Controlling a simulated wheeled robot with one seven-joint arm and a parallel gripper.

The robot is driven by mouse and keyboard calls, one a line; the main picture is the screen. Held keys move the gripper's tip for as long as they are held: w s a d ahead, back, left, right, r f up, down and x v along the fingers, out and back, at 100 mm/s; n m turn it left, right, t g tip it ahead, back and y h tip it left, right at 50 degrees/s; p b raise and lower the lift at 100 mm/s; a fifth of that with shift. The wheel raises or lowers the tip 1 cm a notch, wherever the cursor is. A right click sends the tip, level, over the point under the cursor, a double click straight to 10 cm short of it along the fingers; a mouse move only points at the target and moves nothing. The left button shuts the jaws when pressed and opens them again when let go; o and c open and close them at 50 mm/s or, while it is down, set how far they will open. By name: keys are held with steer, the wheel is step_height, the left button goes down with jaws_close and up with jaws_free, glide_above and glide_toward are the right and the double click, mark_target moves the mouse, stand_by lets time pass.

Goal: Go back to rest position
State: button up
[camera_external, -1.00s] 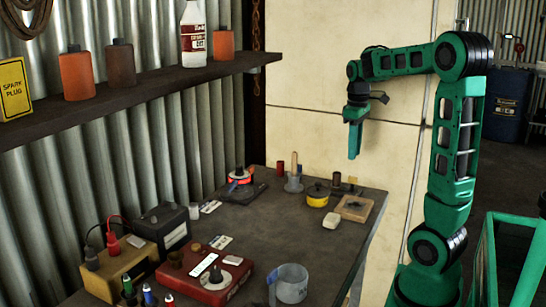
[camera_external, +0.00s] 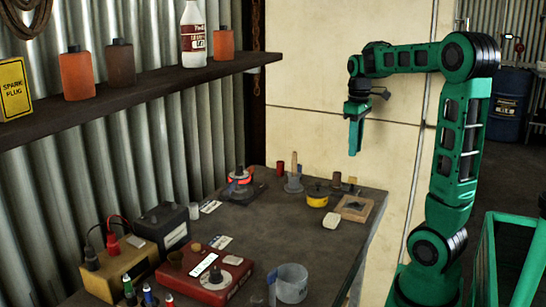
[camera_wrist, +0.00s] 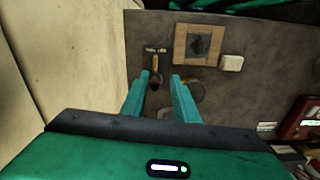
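My gripper (camera_external: 354,140) hangs pointing down from my green arm, well above the far right part of the workbench (camera_external: 255,240). In the wrist view, its two green fingers (camera_wrist: 157,97) stand apart with nothing between them, so it is open and empty. Below it in the wrist view lie a wooden square with a dark centre (camera_wrist: 200,45) and a pale block (camera_wrist: 232,63). A dark round-ended tool (camera_wrist: 156,70) and a yellow-edged round tin (camera_wrist: 190,92) are partly behind the fingers.
A shelf (camera_external: 140,95) with bottles runs along the left wall. The air around my gripper is clear.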

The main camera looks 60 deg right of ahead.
steer(key=s+a+f+m, duration=0.5)
steer(key=s+a+f, duration=0.6)
steer(key=s+a, duration=0.3)
steer(key=shift+s+a+f, duration=0.2)
steer(key=shift+a, duration=0.85)
